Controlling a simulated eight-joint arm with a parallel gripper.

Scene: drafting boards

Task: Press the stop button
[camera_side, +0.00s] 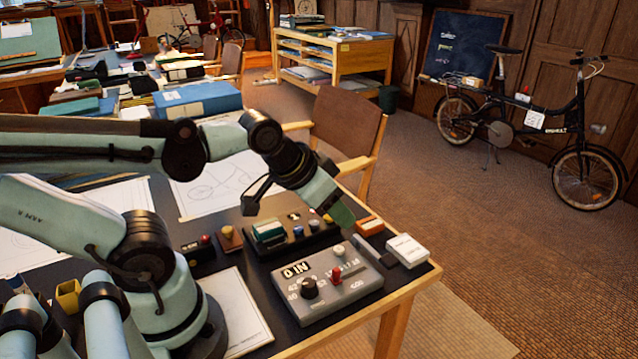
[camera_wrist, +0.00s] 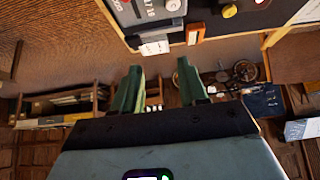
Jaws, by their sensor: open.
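A grey control box (camera_side: 327,297) lies near the table's front right corner, with a black dial (camera_side: 309,288), a red knob (camera_side: 337,275) and a pale round button (camera_side: 340,250). A small dark box with a red button (camera_side: 205,239) stands to its left. I cannot read a stop label on either. My gripper (camera_side: 340,217) is above the back of the grey box, apart from it. In the wrist view its green fingers (camera_wrist: 158,88) are spread with nothing between them; part of the grey box (camera_wrist: 158,10) shows at the top.
A black panel (camera_side: 292,240) with several coloured knobs lies behind the grey box. A white box (camera_side: 407,250) and an orange box (camera_side: 370,226) sit by the right edge. A paper sheet (camera_side: 235,310) lies left. A chair (camera_side: 345,130) and bicycle (camera_side: 530,120) stand beyond.

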